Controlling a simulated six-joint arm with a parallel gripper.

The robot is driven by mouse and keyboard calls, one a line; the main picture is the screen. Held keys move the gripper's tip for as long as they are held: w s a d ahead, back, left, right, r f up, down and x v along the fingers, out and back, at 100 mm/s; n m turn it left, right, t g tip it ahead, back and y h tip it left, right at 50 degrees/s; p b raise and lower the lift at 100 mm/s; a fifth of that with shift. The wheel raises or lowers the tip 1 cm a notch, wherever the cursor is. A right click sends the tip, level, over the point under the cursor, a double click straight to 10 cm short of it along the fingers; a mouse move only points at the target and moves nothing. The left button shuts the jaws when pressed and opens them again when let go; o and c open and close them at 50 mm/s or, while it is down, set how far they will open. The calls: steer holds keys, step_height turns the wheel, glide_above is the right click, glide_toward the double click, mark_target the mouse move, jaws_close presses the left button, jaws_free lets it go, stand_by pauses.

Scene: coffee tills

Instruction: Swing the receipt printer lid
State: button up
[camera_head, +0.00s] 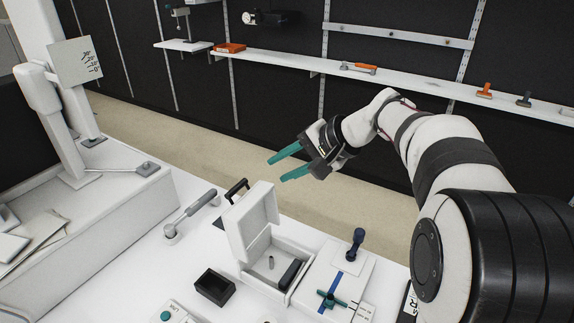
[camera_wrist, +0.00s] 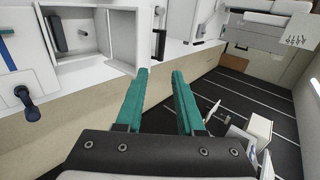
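The receipt printer looks to be the white open box (camera_head: 266,278) on the counter in the head view, with a small grey peg and a dark block inside. Its white lid (camera_head: 247,218) stands up at the back left edge, with a black handle (camera_head: 237,187) at its top. In the wrist view the gripper (camera_wrist: 160,74) is also open.
A blue-knobbed lever (camera_head: 357,240) and a teal cross handle (camera_head: 330,298) stand right of the box. A black tray (camera_head: 215,286) and a grey-handled lever (camera_head: 190,213) are to its left. A wall shelf (camera_head: 300,62) runs behind, across a floor gap.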

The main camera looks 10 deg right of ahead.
glide_toward(239, 188)
steer(key=w+a, duration=0.1)
steer(key=shift+g+h, duration=0.4)
steer(key=x, duration=0.8)
steer(key=shift+w+a+f, duration=0.1)
steer(key=shift+a+f, duration=0.05)
steer(key=shift+a, duration=0.05)
steer(key=shift+d, duration=0.1)
jaws_close()
steer(key=shift+c, duration=0.8)
jaws_free()
